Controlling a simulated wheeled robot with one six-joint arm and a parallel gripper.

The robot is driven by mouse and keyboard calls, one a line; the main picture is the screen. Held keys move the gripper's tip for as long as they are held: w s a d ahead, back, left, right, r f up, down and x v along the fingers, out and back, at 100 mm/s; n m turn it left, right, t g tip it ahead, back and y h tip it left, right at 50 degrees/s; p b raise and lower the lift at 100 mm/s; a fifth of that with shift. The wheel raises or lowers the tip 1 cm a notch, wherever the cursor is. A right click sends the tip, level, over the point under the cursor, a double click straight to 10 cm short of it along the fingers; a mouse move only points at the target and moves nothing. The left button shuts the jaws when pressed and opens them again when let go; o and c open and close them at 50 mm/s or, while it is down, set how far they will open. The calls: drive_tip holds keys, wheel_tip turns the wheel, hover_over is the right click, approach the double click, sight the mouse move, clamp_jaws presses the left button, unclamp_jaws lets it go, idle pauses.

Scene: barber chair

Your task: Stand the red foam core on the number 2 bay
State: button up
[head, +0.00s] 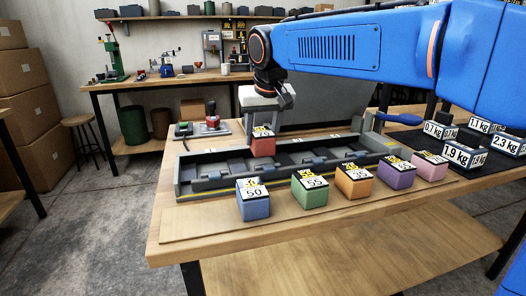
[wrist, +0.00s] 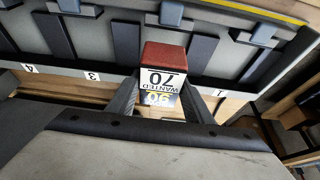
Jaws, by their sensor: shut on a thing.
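The red foam core (head: 264,146) is a red block with a black, white and yellow label, readable upside down as 70 in the wrist view (wrist: 165,57). My gripper (wrist: 162,85) is shut on it, one finger on each side. The block is over the long grey tray (head: 195,172), left of its middle in the head view; I cannot tell whether it touches the tray. In the wrist view it lies between the number 3 plate (wrist: 92,76) and the number 1 plate (wrist: 220,93). The number 2 plate is hidden, apparently behind block and gripper.
In front of the tray stand a blue block (head: 253,204), a green block (head: 309,192), an orange block (head: 354,185), a purple block (head: 396,175) and a pink block (head: 430,167). Labelled weights (head: 464,157) sit on a dark mat at right.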

sight(261, 150)
drive_tip(key=shift+f, duration=2.4)
drive_tip(key=shift+f, duration=0.1)
drive_tip(key=o, duration=1.1)
drive_tip(key=v, duration=1.2)
drive_tip(key=shift+s, duration=0.1)
